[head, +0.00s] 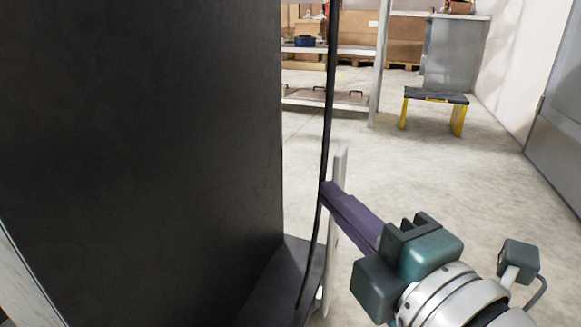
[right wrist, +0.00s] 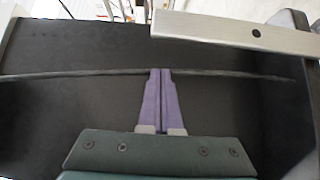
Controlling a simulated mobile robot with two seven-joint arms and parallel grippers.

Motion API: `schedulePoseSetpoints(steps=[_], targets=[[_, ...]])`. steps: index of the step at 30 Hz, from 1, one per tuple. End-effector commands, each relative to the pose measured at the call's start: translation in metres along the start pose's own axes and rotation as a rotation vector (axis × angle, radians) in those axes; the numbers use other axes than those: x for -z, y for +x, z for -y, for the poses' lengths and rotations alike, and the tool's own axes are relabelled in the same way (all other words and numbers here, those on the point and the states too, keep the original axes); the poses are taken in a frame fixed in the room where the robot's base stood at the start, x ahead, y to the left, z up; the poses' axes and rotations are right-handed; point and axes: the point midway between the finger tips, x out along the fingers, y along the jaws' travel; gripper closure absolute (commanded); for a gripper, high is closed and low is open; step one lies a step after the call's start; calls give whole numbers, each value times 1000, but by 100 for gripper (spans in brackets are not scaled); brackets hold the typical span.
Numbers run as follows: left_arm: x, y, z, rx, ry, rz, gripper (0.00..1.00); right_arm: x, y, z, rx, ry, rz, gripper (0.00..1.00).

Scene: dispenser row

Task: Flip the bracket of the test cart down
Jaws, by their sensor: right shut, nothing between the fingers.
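A large black panel (head: 140,130), which looks like the side of the test cart, fills the left of the head view. A thin dark strip (head: 331,80) runs down just right of it. A pale grey bar (head: 341,165), perhaps the bracket, stands near-upright by the strip. My right gripper (head: 328,192) has its purple fingers shut and empty, tips at the strip; whether they touch it I cannot tell. In the right wrist view the fingers (right wrist: 161,72) meet at the dark strip (right wrist: 230,72). My left gripper is out of view.
Open concrete floor (head: 440,180) lies right of the panel. A small black-topped bench with yellow legs (head: 435,97), a shelf rack (head: 330,98) and a grey cabinet (head: 452,55) stand farther back. A grey panel (head: 560,130) is at the right edge.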

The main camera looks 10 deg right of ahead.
Motion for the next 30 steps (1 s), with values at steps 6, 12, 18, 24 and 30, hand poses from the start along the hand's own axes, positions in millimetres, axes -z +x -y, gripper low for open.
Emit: schedulePoseSetpoints(steps=[6, 12, 18, 24, 30], targets=[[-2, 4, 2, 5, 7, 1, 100, -19, 26, 1, 0, -4, -1, 100], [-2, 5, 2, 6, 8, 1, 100, -27, 34, 1, 2, -1, -1, 100], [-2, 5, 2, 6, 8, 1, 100, -28, 35, 1, 2, 1, -1, 100], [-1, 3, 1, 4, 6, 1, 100, -29, 36, 0, 5, 2, -1, 100], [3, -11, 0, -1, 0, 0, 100, -38, 45, -5, 37, 28, 0, 100]])
